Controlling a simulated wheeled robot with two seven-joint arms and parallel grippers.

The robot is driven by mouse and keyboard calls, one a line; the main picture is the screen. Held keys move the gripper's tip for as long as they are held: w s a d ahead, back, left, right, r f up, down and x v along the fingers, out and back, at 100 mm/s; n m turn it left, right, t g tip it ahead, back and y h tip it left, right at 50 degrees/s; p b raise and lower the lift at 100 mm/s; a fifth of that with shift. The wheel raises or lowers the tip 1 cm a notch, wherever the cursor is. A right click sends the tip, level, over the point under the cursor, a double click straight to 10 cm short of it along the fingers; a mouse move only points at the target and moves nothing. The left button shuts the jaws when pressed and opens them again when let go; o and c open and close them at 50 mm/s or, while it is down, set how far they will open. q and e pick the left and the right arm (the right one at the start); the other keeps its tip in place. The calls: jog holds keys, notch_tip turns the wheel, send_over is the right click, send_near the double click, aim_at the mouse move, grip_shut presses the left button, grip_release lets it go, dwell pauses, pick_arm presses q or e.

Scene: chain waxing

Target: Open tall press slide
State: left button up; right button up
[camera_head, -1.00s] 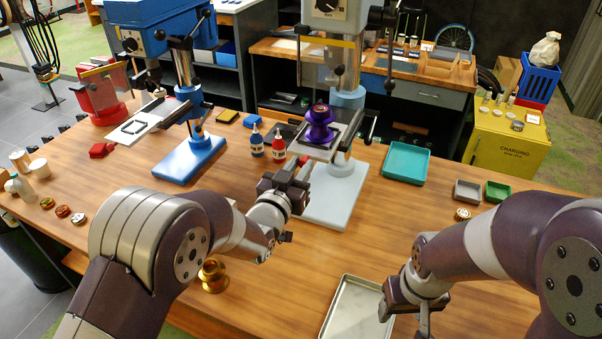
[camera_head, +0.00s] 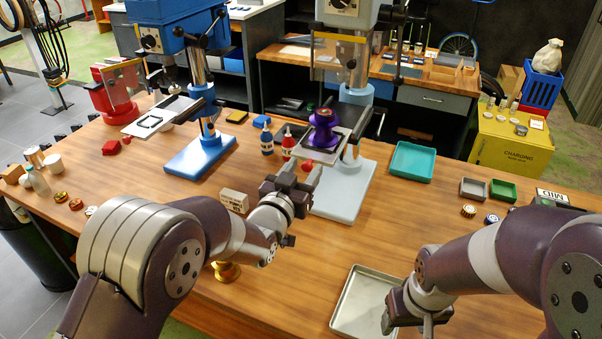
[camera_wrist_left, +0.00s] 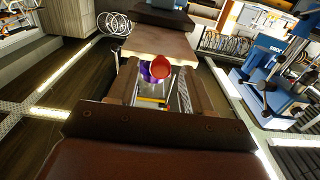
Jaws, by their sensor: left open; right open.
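The tall grey press has its column (camera_head: 353,92) behind the bench middle and a pale base plate (camera_head: 345,199). Its slide plate (camera_head: 344,151) carries a purple spool-shaped part (camera_head: 324,133) with a reddish top. My left gripper (camera_head: 306,176) is open just in front of and below the slide plate; I cannot tell whether it touches it. In the left wrist view the purple part (camera_wrist_left: 147,73) shows between the open fingers (camera_wrist_left: 158,84), beyond them. My right gripper (camera_head: 416,326) is low at the front right beside a metal tray (camera_head: 362,300), its fingers partly cut off.
A blue press (camera_head: 200,155) stands to the left. Blue and red bottles (camera_head: 267,140) stand close to the left of the slide. A white box (camera_head: 234,201) and a brass part (camera_head: 227,272) are near my left arm. A teal tray (camera_head: 411,162) lies to the right.

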pick_arm(q)
jog(key=shift+s+a+f, duration=0.1)
jog(key=shift+s, duration=0.15)
jog(key=b+v, duration=0.2)
jog(key=v, duration=1)
jog(key=shift+b, duration=0.4)
jog(key=shift+s+a, duration=0.1)
jog(key=shift+s, duration=0.05)
jog(key=s+a+f+g+y, duration=0.3)
jog(key=f+g, duration=0.3)
jog(key=f, duration=0.4)
jog(key=s+a+f+n+g+y, duration=0.3)
jog(key=s+a+f+n+g, duration=0.1)
jog(key=s+a+g, duration=0.5)
jog(key=shift+s+a+f+y, duration=0.45)
jog(key=shift+s+f, duration=0.45)
jog(key=shift+s, duration=0.35)
